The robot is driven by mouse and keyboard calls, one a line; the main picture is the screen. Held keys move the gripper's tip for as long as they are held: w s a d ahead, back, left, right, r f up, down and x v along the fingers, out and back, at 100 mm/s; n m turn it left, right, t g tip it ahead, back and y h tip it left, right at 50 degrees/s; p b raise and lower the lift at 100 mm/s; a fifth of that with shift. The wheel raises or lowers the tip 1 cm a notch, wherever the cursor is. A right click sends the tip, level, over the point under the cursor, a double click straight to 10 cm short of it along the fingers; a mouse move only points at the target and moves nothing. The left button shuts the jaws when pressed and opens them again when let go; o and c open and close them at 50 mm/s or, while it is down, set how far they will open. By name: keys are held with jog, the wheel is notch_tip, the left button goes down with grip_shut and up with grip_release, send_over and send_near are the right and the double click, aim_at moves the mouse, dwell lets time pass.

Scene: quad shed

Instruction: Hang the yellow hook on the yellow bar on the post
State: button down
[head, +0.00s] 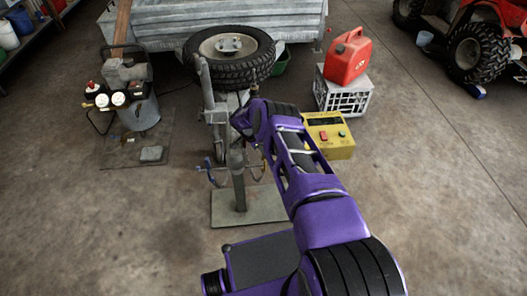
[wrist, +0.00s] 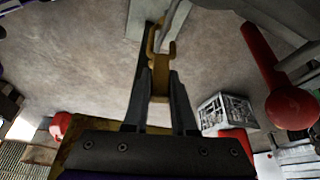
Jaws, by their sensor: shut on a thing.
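In the wrist view, my gripper (wrist: 157,95) is shut on a yellow-brown hook (wrist: 159,82), whose forked end sticks out past the fingertips. A pale grey strip (wrist: 178,18) lies just beyond the hook's tip; I cannot tell whether they touch. In the head view, a grey post (head: 238,180) stands upright on a flat base plate (head: 222,212). My purple arm reaches to its upper part and hides the gripper and hook there. I cannot make out the yellow bar on the post. A red bar with a ball end (wrist: 292,106) shows at the right of the wrist view.
A yellow box (head: 328,140) with a red button sits on the floor right of the post. Behind it, a red fuel can (head: 347,58) stands on a white crate (head: 341,97). A tyre (head: 229,54) is behind the post, a compressor (head: 135,98) left.

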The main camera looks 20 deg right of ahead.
aim_at(263, 157)
jog(key=shift+f, duration=0.15)
jog(key=shift+f, duration=1.8)
jog(key=shift+c, duration=0.8)
grip_release()
jog(key=shift+r+p, duration=3.7)
jog(key=shift+r, duration=0.8)
